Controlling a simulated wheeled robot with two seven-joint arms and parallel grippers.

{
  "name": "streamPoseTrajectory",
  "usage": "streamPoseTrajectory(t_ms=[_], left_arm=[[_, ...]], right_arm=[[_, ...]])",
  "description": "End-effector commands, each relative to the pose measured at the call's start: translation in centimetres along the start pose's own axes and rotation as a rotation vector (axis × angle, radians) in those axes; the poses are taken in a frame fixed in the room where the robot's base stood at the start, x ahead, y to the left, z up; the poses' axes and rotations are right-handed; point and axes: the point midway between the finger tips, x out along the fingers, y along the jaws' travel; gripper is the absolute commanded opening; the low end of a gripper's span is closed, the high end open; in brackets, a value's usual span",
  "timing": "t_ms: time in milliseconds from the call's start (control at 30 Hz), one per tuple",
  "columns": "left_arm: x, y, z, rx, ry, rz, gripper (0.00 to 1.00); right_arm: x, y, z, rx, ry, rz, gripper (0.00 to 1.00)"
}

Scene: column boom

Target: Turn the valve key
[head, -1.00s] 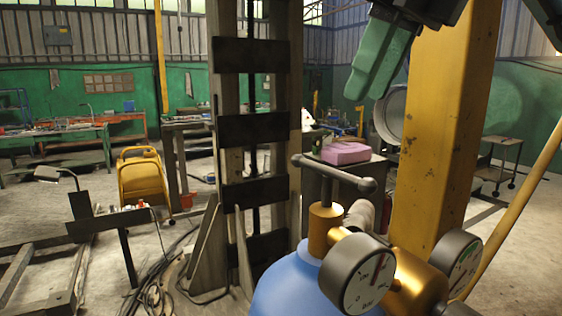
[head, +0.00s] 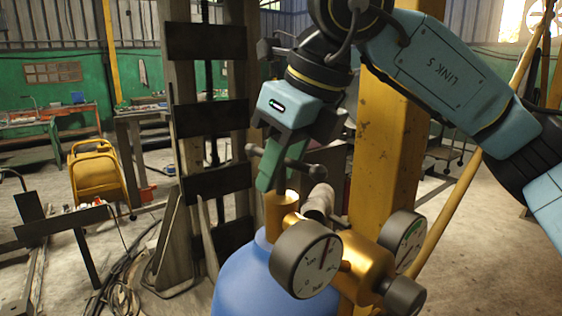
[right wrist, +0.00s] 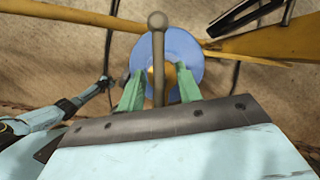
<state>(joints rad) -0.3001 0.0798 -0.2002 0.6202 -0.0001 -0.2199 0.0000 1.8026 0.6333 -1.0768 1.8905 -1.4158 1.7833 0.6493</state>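The valve key is a dark T-bar (head: 297,165) with rounded ends on a brass stem (head: 281,212), on top of a blue cylinder (head: 240,275). My right gripper (head: 268,178) reaches down to the bar, its green finger hiding part of it. In the right wrist view the bar (right wrist: 158,55) runs between the two green fingers of the right gripper (right wrist: 159,85), with a gap on each side; nothing is clamped. A pale blue arm at the left of that view seems to be my left one; its small gripper end is unclear. The left gripper is not in the head view.
Two gauges (head: 306,260) (head: 405,237) and a brass fitting (head: 362,265) sit close beside the stem. A yellow column (head: 378,170) stands just behind to the right. A dark-slatted post (head: 212,120) stands to the left. Cables (head: 125,275) lie on the floor.

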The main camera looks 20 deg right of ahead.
Motion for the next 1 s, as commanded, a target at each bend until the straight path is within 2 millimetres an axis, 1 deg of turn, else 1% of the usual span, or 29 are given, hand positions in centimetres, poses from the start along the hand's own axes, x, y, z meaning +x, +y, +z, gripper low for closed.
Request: streamPoseTrajectory(t_ms=[233, 267, 500, 533, 1000], left_arm=[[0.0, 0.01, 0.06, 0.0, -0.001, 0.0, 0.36], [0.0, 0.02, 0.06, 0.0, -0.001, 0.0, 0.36], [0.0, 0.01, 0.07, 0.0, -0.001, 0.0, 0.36], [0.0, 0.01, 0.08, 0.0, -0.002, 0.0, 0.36], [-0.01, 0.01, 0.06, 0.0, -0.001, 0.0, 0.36]], right_arm=[[0.13, 0.0, -0.02, 0.0, 0.0, 0.0, 0.35], [0.13, 0.0, -0.02, 0.0, 0.001, 0.0, 0.33], [0.1, -0.01, -0.02, 0.0, 0.001, 0.0, 0.02], [0.1, -0.01, -0.02, 0.0, 0.001, 0.0, 0.0], [0.07, -0.01, -0.01, 0.0, 0.0, 0.0, 0.0]])
